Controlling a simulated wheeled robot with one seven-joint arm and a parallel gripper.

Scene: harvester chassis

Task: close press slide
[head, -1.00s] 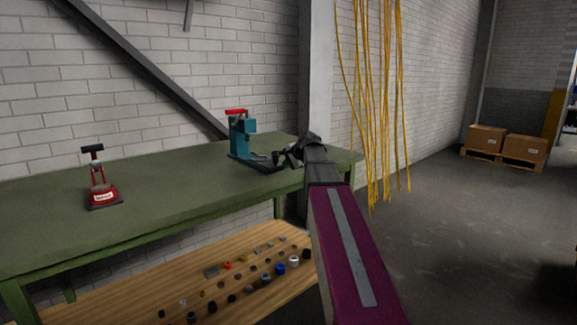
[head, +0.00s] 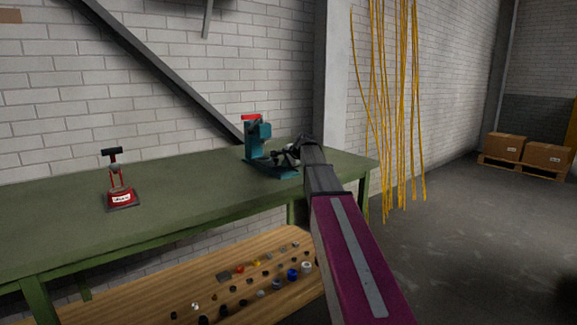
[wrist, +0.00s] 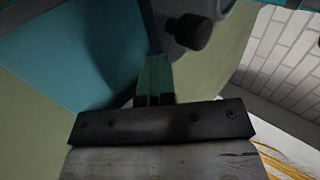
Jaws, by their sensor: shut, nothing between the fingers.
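The press (head: 256,142) is a teal machine with a red top, standing on the green workbench near its far right end. My gripper (head: 280,157) is at the front of the press, low and close to its base, partly hidden by my own wrist. In the wrist view the gripper fingers (wrist: 155,80) are together and empty, pointing at the teal body of the press (wrist: 65,60). A grey round part with a dark knob (wrist: 188,33) is just beyond the fingertips. I cannot tell whether they touch. Which part is the slide is unclear.
The green workbench (head: 190,190) runs along a white brick wall. A small red device with a black handle (head: 120,190) stands on its left part. A wooden board (head: 150,300) below holds several small parts. Yellow cables (head: 395,110) hang to the right.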

